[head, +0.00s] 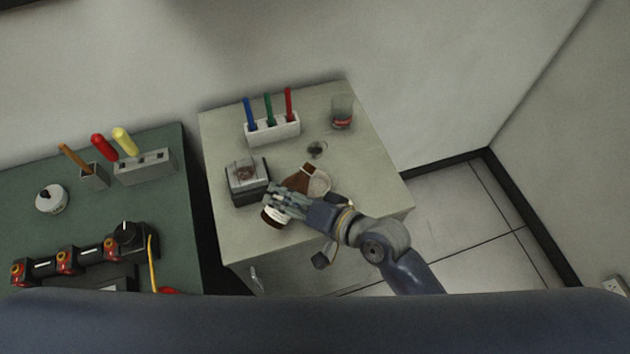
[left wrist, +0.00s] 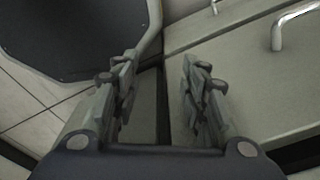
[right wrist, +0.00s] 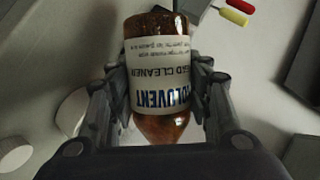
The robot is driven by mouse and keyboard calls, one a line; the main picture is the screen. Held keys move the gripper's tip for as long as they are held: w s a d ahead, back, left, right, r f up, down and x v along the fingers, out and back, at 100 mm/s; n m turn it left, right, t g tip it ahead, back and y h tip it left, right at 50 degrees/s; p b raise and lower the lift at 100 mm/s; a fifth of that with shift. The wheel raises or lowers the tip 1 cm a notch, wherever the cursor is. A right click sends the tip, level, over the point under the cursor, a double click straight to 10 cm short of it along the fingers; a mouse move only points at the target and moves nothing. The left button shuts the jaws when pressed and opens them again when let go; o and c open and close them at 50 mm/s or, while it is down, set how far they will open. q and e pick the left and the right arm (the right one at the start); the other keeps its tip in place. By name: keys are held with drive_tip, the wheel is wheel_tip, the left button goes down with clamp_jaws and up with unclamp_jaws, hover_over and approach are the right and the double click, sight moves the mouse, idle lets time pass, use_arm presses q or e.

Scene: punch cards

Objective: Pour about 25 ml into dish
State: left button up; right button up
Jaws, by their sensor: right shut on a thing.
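My right gripper (head: 280,201) is shut on an amber bottle (head: 275,217) with a white label, held over the front of the pale table. The right wrist view shows the bottle (right wrist: 158,85) between the fingers, its label text upside down. A small clear dish (head: 243,171) with a reddish tint appears to sit on a dark square device (head: 248,196), just left of the gripper. A pale round item with a brown area (head: 305,180) lies behind the gripper, partly hidden. My left gripper (left wrist: 157,88) has its fingers apart with nothing between them.
A white rack (head: 272,129) with blue, green and red sticks stands at the back. A green bench (head: 100,210) with tools stands left, across a gap.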

drive_tip(key=shift+r, duration=0.1)
idle(0.3)
drive_tip(key=shift+w+r+p, duration=0.1)
drive_tip(key=shift+r+p, duration=0.15)
drive_tip(key=shift+p, duration=0.4)
drive_tip(key=n+p, duration=0.1)
drive_tip(key=n+t+h+p, duration=0.1)
drive_tip(key=shift+w+d+r+p, duration=0.35)
drive_tip(key=shift+w+n+t+h+p, duration=0.15)
drive_tip(key=shift+n+t+h+p, duration=0.2)
drive_tip(key=shift+n+p, duration=0.3)
drive_tip(key=shift+f+n+t+h+p, duration=0.15)
drive_tip(key=shift+n+t+h+p, duration=0.35)
drive_tip(key=shift+n+t, duration=0.15)
drive_tip(key=shift+f+n+t, duration=0.3)
drive_tip(key=shift+n+t, duration=0.2)
drive_tip(key=shift+n, duration=0.3)
drive_tip(key=shift+r+h, duration=0.25)
drive_tip(key=shift+r, duration=0.05)
drive_tip(key=shift+w+r+n+t, duration=0.1)
drive_tip(key=shift+r+n+t, duration=0.15)
drive_tip(key=shift+n+t, duration=0.35)
